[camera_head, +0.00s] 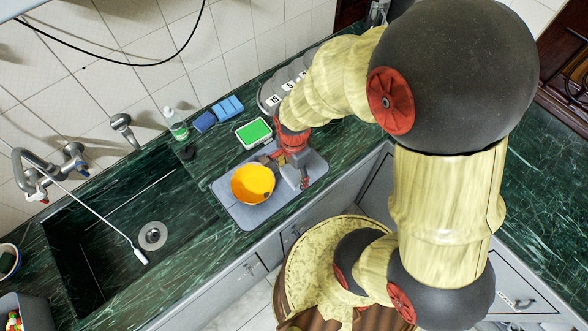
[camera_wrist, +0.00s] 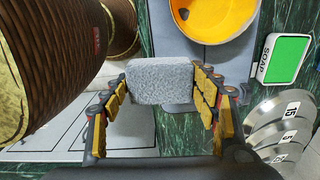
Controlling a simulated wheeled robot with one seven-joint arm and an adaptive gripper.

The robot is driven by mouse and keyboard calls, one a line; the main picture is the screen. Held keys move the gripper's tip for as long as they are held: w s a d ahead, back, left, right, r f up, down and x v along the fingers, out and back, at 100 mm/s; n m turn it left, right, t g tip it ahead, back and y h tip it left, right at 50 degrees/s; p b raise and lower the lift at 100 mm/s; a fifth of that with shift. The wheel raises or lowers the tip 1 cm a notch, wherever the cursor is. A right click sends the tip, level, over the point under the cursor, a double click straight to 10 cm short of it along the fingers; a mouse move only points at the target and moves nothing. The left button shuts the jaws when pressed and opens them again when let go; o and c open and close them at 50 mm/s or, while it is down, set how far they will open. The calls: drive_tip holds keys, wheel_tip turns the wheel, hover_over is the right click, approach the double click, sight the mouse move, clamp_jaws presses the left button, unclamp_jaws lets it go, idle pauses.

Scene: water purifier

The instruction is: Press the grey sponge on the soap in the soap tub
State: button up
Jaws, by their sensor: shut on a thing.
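The grey sponge (camera_wrist: 160,82) is between the two fingers of my gripper (camera_wrist: 160,92) in the wrist view, and the fingers are shut on it. In the head view my gripper (camera_head: 292,163) is above the grey mat, right of the orange bowl; the sponge is hard to make out there. The soap tub (camera_head: 239,134) is a white box with a green top, behind the bowl and apart from my gripper. In the wrist view the tub (camera_wrist: 259,60) is at the right, its side marked SOAP, with the green soap (camera_wrist: 288,55) showing.
The orange bowl (camera_head: 253,184) stands on the grey mat (camera_head: 236,212). Blue sponges (camera_head: 228,108) and a soap bottle (camera_head: 175,124) stand near the wall. Round weights (camera_wrist: 277,124) lie beside the tub. The sink (camera_head: 110,230) is at the left, with a tap (camera_head: 50,170).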

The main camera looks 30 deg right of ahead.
drive_tip(key=o, duration=0.4)
drive_tip(key=shift+c, duration=0.2)
drive_tip(key=c, duration=0.4)
drive_tip(key=shift+w, duration=0.15)
drive_tip(key=shift+c, duration=0.2)
drive_tip(key=shift+w, duration=0.4)
drive_tip(key=w, duration=1.5)
approach(254, 131)
drive_tip(key=shift+f+b, duration=1.8)
drive_tip(key=shift+f, duration=0.9)
drive_tip(key=shift+s+f, duration=0.1)
drive_tip(key=shift+f, duration=0.55)
